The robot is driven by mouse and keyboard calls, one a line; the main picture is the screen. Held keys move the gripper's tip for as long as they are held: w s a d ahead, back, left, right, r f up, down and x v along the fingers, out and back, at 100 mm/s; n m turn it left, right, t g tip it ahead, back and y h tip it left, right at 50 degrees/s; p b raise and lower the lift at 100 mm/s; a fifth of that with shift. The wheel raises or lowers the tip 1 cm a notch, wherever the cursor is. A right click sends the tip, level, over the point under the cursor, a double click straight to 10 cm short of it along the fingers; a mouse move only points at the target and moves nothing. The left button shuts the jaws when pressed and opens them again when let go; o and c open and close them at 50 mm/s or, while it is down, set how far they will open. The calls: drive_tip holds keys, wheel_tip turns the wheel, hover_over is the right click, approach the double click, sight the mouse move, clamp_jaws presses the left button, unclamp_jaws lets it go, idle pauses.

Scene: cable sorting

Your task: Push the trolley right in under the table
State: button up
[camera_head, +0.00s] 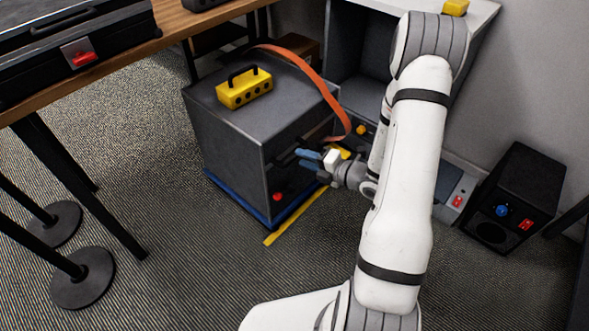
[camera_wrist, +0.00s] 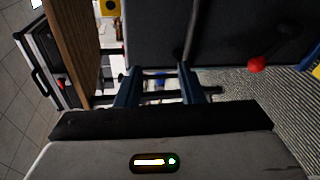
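The trolley is a dark grey box (camera_head: 225,125) on a blue base, standing beside the wooden table (camera_head: 150,45) at the upper left. A black bar handle (camera_head: 290,157) and a red knob (camera_head: 277,197) are on its near right face. My gripper (camera_head: 308,158) is at that face, with its blue fingers close to the handle. In the wrist view the fingers (camera_wrist: 158,82) are apart, with a dark bar (camera_wrist: 160,97) crossing between them; whether they touch it is unclear. The trolley's dark side (camera_wrist: 225,40) and the wooden table (camera_wrist: 75,40) also show there.
A yellow block with a handle (camera_head: 244,88) sits on the trolley, and an orange strap (camera_head: 310,72) hangs over its edge. Black table legs (camera_head: 80,180) and round-footed posts (camera_head: 82,278) stand left. A black speaker-like box (camera_head: 515,190) stands right. Carpet in front is clear.

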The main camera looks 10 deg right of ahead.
sight(297, 157)
drive_tip(key=w+f+m+b, duration=0.1)
drive_tip(key=w+f, duration=0.1)
drive_tip(key=w+a+f+m+h+b, duration=0.1)
drive_tip(key=w, duration=0.1)
drive_tip(key=w+a+f+m+t+b, duration=0.1)
drive_tip(key=w+f, duration=0.1)
drive_tip(key=w, duration=0.1)
drive_tip(key=shift+f, duration=0.3)
clamp_jaws()
idle(0.4)
